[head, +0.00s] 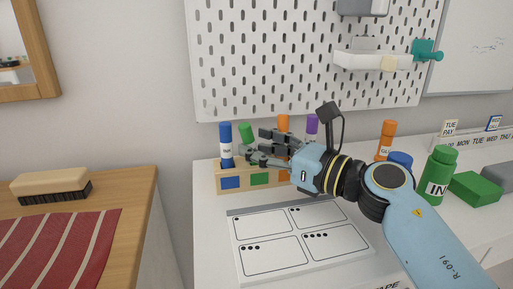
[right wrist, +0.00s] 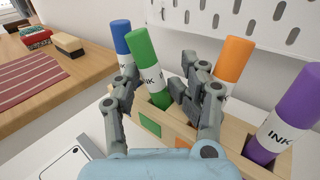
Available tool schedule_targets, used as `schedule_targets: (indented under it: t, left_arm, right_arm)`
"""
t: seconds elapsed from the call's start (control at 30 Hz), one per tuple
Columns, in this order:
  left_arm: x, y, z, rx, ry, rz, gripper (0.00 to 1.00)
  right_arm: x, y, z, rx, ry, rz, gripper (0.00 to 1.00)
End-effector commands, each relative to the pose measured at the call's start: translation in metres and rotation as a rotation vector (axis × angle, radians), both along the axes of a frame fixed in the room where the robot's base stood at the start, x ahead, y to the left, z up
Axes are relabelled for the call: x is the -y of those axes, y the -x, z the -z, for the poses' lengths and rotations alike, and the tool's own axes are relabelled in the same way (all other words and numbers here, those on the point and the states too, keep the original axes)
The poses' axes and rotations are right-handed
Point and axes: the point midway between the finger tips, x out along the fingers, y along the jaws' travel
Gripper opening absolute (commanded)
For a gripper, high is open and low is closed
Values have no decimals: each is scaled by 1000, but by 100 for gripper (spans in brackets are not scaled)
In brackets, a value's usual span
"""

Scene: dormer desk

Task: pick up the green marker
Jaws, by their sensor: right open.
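The green marker (head: 246,131) stands in a wooden holder (head: 222,172) on the white desk, between the blue marker (head: 226,142) and the orange one. In the right wrist view, the green marker (right wrist: 143,55) leans in the picture, with its cap and white label visible. My right gripper (head: 257,147) is open at the holder from the right. In the right wrist view its fingers (right wrist: 158,77) are spread on both sides of the green marker, which looks nearer the left finger. I cannot tell whether they touch. In the head view the fingers hide the marker's lower part. My left gripper is not in view.
The orange marker (right wrist: 232,62) and purple marker (right wrist: 288,112) stand close by in the holder. A white storyboard sheet (head: 268,212) lies in front. A green ink bottle (head: 438,172), orange glue bottle (head: 386,140) and green block (head: 475,188) stand right. A pegboard (head: 270,60) rises behind.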

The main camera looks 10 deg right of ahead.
Motion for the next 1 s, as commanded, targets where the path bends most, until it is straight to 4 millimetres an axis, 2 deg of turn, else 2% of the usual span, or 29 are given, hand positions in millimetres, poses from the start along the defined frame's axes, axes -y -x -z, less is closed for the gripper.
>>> schedule_targets:
  t: [0.1,0.33,0.37,0.5,0.57,0.7,1.0]
  left_arm:
    - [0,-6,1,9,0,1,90]
    - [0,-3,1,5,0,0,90]
    - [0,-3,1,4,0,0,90]
    - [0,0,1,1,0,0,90]
    - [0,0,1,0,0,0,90]
    - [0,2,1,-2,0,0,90]
    - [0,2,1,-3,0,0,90]
  right_arm:
    - [-6,-9,1,-1,0,2,48]
    - [-7,-11,1,-1,1,2,48]
    - [-7,-11,1,-1,0,2,46]
    - [-7,-11,1,-2,-1,2,28]
    - [-7,-11,1,-2,-1,2,22]
    - [-7,-10,1,-3,-2,2,1]
    - [-7,-10,2,-4,0,2,0]
